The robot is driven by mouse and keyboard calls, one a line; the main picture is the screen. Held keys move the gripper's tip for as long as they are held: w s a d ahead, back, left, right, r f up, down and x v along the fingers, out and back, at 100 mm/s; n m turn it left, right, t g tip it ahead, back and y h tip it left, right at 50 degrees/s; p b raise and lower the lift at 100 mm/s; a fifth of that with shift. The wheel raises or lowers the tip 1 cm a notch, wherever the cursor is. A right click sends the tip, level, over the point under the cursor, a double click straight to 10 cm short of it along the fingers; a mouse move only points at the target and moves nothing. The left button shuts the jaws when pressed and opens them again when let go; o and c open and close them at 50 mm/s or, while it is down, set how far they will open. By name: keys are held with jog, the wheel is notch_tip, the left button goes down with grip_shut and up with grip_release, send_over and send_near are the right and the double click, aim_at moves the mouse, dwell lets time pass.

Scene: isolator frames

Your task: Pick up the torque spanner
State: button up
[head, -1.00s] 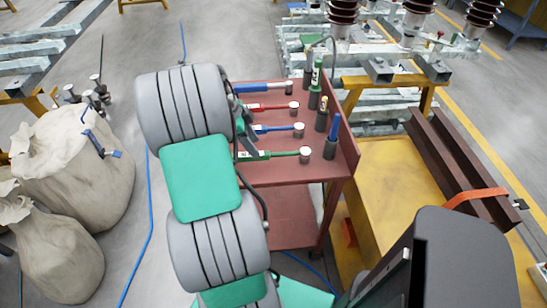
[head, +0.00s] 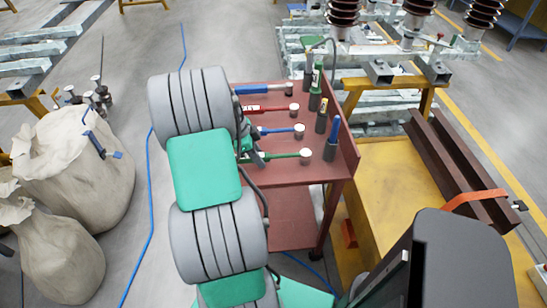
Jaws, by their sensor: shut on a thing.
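Several torque spanners lie side by side on the red trolley's top (head: 322,172) in the head view. One has a blue handle (head: 255,89), one a red handle (head: 270,108), one a blue handle nearer me (head: 280,130), and the nearest is green (head: 284,155). My gripper (head: 258,156) is shut at the green spanner's handle, which it mostly hides. The green spanner's shaft and pale round head show to the right, still low over the trolley top. Any gap beneath it cannot be made out.
Upright tools in dark holders (head: 321,122) line the trolley's right side, beside its raised rim. A yellow platform (head: 385,190) with brown beams stands to the right. Canvas sacks (head: 75,165) stand at left.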

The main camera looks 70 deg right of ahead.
grip_shut()
jog(key=shift+r, duration=0.1)
dwell(0.3)
